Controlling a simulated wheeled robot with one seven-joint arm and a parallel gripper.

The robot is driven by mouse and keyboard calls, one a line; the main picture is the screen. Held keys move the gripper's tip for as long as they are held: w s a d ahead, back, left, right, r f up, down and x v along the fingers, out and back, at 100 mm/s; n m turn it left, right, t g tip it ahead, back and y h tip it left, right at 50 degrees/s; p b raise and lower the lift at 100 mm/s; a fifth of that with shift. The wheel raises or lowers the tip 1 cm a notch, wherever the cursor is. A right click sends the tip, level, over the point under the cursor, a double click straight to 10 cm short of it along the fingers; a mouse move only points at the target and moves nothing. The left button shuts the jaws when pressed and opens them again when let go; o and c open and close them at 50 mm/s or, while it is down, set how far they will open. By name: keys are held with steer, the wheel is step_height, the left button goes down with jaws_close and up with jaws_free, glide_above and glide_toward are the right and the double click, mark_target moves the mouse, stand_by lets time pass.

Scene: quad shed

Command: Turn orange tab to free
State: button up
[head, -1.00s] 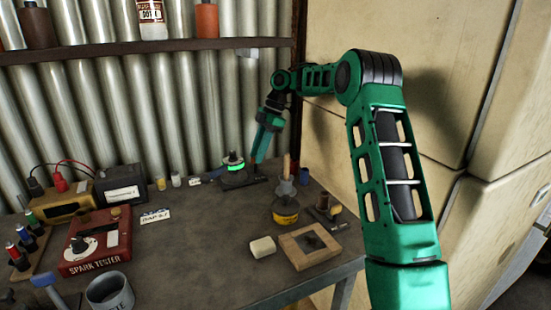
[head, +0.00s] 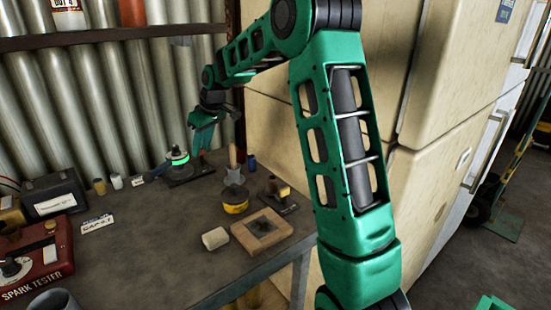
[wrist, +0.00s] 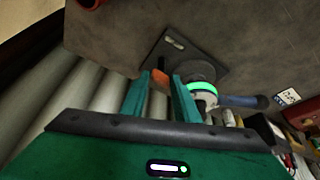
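The orange tab (wrist: 160,77) shows in the wrist view between my fingertips, above a dark stem; it is hidden in the head view. It stands at a dark base plate (wrist: 190,48) that lies on the workbench. Beside it, a round device with a glowing green ring (wrist: 203,90) sits on or at the plate; the ring also shows in the head view (head: 179,161). My gripper (wrist: 161,74) points down with its fingers apart, one on each side of the tab. I cannot tell whether either finger touches it. In the head view my gripper (head: 199,148) is at the back of the bench.
The workbench (head: 150,245) also holds a yellow-banded pot (head: 235,205), a wooden frame block (head: 262,232), a pale block (head: 215,238) and a red spark tester (head: 38,255). A corrugated wall (head: 110,100) rises behind. Cream cabinets (head: 440,75) stand at right.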

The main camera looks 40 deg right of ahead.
steer(key=m, duration=0.1)
steer(key=m+h, duration=0.1)
steer(key=m, duration=0.2)
steer(key=shift+a+m+t+h, duration=0.3)
steer(key=shift+m+h, duration=0.1)
steer(key=v, duration=1.1)
steer(key=s+d+f+m+g, duration=0.1)
steer(key=s+d, duration=0.2)
steer(key=s, duration=0.5)
steer(key=s+d+f+m+g, duration=0.1)
steer(key=s+d+f, duration=0.1)
steer(key=s, duration=0.7)
steer(key=s+d+f+m+g+h, duration=0.1)
steer(key=s+d, duration=0.3)
steer(key=s, duration=0.4)
steer(key=shift+s+d+f+m, duration=0.2)
steer(key=shift+d+m, duration=0.15)
steer(key=shift+m, duration=0.05)
